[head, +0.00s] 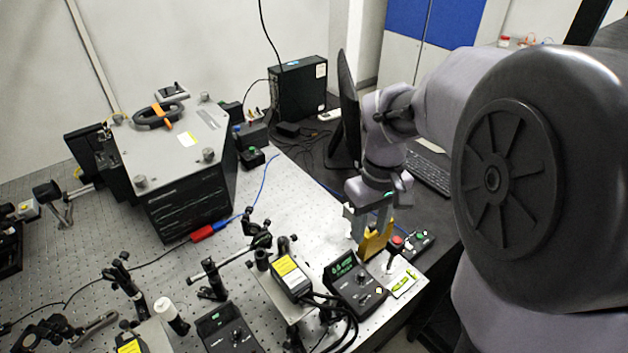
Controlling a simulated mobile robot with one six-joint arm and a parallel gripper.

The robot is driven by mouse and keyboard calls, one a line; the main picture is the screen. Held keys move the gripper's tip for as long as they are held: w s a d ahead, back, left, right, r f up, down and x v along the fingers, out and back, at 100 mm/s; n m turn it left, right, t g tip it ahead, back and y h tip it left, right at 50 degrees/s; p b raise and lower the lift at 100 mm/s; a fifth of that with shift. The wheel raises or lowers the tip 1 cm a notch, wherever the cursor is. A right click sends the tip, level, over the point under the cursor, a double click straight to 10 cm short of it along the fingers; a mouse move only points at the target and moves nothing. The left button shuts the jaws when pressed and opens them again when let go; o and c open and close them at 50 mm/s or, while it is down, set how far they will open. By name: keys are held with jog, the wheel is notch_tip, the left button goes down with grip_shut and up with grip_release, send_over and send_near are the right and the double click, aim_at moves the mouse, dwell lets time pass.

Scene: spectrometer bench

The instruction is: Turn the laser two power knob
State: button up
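Two black control boxes with knobs stand at the front of the bench. The right box (355,286) has a lit green display and a dark knob (362,276) on its sloped face. The left box (228,331) has a dark display and a small knob (237,336). I cannot read which one is laser two. My gripper (370,232) points down behind the right box, apart from its knob. Its two fingers are spread, with a gold block (375,247) close below them; contact with the block cannot be made out.
A red-topped joystick (396,243) and a small black button box (418,243) stand right of the gripper. A yellow-labelled unit (290,277) with black cables is left of the right box. A large black enclosure (187,205), monitor (348,110) and keyboard (428,172) stand farther back.

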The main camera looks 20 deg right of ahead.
aim_at(363, 273)
notch_tip(363, 273, down, 15)
jog(key=b, duration=0.6)
jog(key=shift+s+d+f, duration=0.1)
jog(key=shift+s+f, duration=0.05)
jog(key=shift+f, duration=0.05)
jog(key=shift+c, duration=0.2)
grip_shut()
